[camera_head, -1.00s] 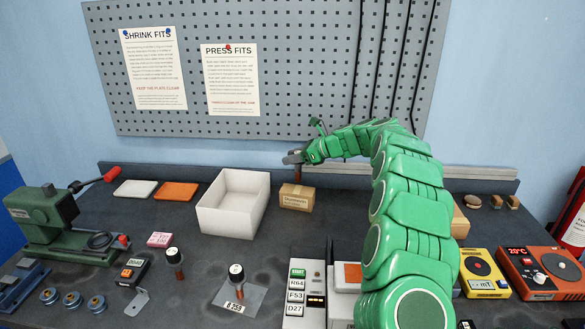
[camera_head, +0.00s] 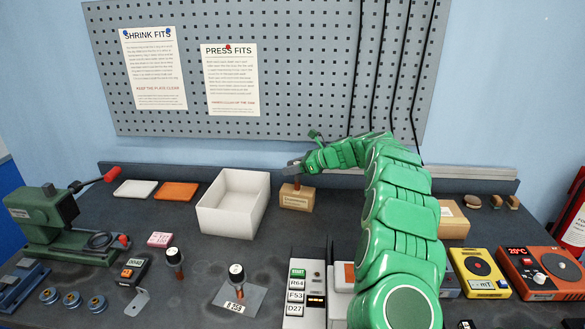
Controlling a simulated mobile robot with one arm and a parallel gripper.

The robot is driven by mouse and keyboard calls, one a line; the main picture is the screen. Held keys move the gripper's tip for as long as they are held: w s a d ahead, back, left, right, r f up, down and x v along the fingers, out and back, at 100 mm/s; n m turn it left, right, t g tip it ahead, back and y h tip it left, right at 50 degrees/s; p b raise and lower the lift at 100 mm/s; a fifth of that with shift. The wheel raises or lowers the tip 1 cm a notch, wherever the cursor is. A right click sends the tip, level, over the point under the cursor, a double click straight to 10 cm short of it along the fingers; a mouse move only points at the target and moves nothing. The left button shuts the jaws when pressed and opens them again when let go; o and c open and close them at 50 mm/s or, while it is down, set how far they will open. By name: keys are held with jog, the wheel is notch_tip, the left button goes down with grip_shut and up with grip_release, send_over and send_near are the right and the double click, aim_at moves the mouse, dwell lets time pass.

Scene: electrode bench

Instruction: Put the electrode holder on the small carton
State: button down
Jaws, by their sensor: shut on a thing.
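The small carton (camera_head: 297,200) is a brown box with printing on its front, standing on the dark bench right of the white open box. My gripper (camera_head: 294,167) is directly above it, pointing down. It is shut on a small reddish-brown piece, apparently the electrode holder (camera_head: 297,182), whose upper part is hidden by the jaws. The piece is upright, and its lower end is at the carton's top. I cannot tell whether it touches or hangs just above.
A white open box (camera_head: 232,215) stands close left of the carton. Another carton (camera_head: 453,222) is partly behind my arm. Two black-topped copper pieces (camera_head: 174,262) (camera_head: 236,274) stand at the front left. Yellow (camera_head: 478,275) and orange (camera_head: 540,275) devices are at right. A pegboard (camera_head: 300,70) rises behind.

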jog(key=shift+f, duration=0.1)
jog(key=c, duration=0.6)
grip_release()
jog(key=shift+d+r, duration=0.2)
jog(key=v, duration=1.1)
jog(key=shift+s+d+r, duration=0.1)
jog(key=shift+s+d, duration=0.05)
jog(key=shift+d, duration=0.1)
